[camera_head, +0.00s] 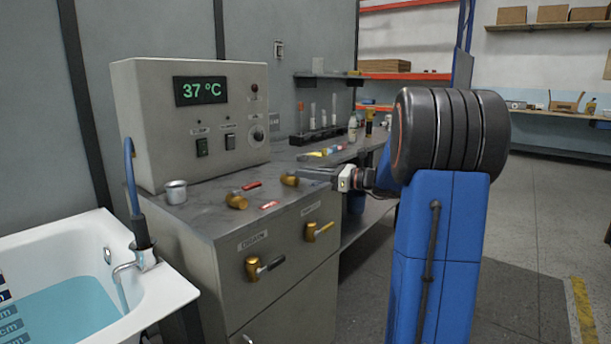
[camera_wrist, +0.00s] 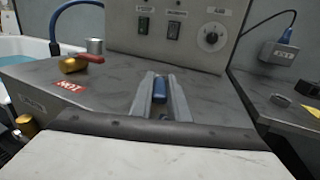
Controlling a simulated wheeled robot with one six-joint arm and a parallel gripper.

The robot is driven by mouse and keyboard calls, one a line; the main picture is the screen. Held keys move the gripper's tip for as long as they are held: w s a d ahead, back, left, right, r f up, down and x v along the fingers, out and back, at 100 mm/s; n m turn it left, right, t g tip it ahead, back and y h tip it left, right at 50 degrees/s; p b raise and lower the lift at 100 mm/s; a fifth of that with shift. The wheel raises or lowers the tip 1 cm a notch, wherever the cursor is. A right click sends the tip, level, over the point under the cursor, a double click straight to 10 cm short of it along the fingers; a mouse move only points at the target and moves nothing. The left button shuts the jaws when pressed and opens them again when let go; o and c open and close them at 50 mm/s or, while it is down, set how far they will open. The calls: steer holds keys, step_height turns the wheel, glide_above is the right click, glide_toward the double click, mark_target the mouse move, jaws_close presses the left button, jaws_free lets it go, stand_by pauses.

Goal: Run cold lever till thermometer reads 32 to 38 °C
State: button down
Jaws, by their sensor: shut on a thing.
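The thermometer display (camera_head: 201,91) on the grey control box reads 37 °C in green digits. The hot lever (camera_head: 237,200) is brass with a red handle; it also shows in the wrist view (camera_wrist: 70,64) beside a red HOT label (camera_wrist: 70,85). A second brass lever (camera_head: 290,180) stands to its right on the counter. In the wrist view my gripper (camera_wrist: 160,85) is closed around its blue cold lever handle (camera_wrist: 160,90). My gripper also shows at that lever in the head view (camera_head: 316,174). The spout (camera_head: 135,265) hangs over the tub with a pale blue stream below it.
The white tub (camera_head: 165,295) holds blue water at the left. A metal cup (camera_head: 176,192) stands by the control box. The drain lever (camera_head: 262,267) and another brass lever (camera_head: 318,231) jut from the cabinet front. A bench with bottles is behind; open floor lies at right.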

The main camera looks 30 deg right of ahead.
steer(key=shift+w+d+n+g+y, duration=0.2)
steer(key=shift+w+n+g+y, duration=0.05)
steer(key=shift+n+g+y, duration=0.4)
steer(key=shift+w+d+n+g+y, duration=0.25)
steer(key=shift+n+g+y, duration=0.3)
steer(key=shift+g, duration=0.2)
steer(key=shift+w+d+n+g+y, duration=0.2)
steer(key=shift+w+n+g+y, duration=0.05)
steer(key=shift+n+g+y, duration=0.4)
steer(key=c, duration=1.7)
jaws_free()
steer(key=shift+d, duration=0.1)
steer(key=v, duration=1.7)
steer(key=shift+d, duration=0.2)
